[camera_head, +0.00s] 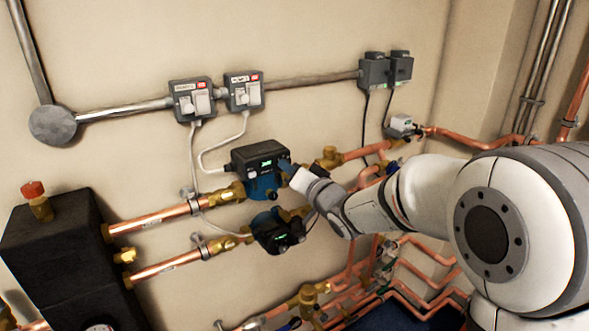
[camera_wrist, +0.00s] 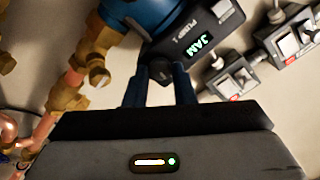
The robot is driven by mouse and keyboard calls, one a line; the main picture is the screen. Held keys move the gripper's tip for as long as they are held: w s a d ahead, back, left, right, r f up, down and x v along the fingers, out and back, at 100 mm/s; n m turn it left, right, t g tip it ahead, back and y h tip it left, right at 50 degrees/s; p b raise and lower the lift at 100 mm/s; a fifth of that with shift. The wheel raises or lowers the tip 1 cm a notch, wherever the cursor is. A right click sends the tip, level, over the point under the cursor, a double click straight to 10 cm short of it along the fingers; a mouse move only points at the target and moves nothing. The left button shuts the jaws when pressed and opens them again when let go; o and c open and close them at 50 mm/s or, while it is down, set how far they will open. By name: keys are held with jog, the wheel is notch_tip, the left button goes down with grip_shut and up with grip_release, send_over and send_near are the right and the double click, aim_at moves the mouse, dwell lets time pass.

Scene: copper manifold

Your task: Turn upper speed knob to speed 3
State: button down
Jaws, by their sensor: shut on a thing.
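The upper pump (camera_head: 240,160) has a black control box with a lit green display and a blue body. In the wrist view its black face (camera_wrist: 205,32) carries a PUMP 1 label and green display characters that look like "JAM". The dark upper speed knob (camera_wrist: 160,70) sits between my two blue fingers in the wrist view. My gripper (camera_wrist: 160,88) is shut on this knob. In the head view my gripper (camera_head: 285,166) reaches the right end of the control box and hides the knob. The knob's pointer and speed marks cannot be made out.
Copper pipes (camera_head: 160,218) run left to a black box (camera_head: 60,260). Two grey switch boxes (camera_head: 243,90) are on the wall above, with white cables hanging down.

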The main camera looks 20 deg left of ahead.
jog(key=shift+r+m+p, duration=0.2)
jog(key=shift+m+p, duration=0.8)
jog(key=shift+m, duration=2.6)
jog(key=c, duration=1.2)
grip_release()
jog(key=shift+a+f, duration=0.1)
jog(key=shift+f, duration=0.05)
